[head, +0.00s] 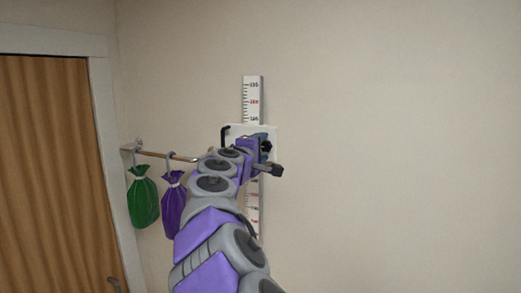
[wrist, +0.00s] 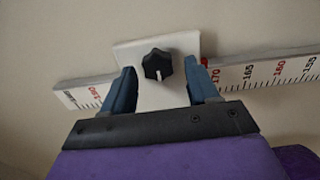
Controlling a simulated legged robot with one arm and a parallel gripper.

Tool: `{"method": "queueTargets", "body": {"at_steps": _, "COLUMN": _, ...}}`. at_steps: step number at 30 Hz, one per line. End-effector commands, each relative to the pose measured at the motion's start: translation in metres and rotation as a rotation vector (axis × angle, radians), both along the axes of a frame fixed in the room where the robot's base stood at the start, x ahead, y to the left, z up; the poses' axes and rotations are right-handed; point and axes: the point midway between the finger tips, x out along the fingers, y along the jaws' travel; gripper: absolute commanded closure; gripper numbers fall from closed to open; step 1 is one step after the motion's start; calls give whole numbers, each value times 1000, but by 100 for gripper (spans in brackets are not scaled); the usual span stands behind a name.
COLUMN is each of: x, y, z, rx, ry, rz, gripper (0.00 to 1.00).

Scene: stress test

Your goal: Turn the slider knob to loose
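The slider is a white plate (wrist: 128,52) with a black lobed knob (wrist: 157,66) at its middle. It sits on a white measuring scale (wrist: 262,73) with black and red numbers, fixed to the wall. In the head view the scale (head: 253,91) stands upright, and the plate (head: 271,130) is largely hidden behind my arm. My gripper (wrist: 164,84) is open, one blue finger on each side of the knob. In the wrist view there are gaps between the knob and both fingers. I cannot tell whether the fingertips touch the plate.
A green bag (head: 144,200) and a purple bag (head: 173,196) hang from a rail (head: 165,155) left of the scale. A brown wooden door (head: 45,170) in a white frame is at the far left. The wall right of the scale is bare.

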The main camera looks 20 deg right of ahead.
Motion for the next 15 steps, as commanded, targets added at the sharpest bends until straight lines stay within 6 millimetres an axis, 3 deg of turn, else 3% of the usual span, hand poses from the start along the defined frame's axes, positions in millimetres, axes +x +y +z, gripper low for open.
{"method": "queueTargets", "body": {"at_steps": 8, "x": -3, "y": 2, "z": 0, "rx": 1, "ry": -1, "rz": 0, "gripper": 41}}
{"method": "queueTargets", "body": {"at_steps": 15, "x": -29, "y": 22, "z": 0, "rx": -2, "ry": -2, "rz": 0, "gripper": 41}}
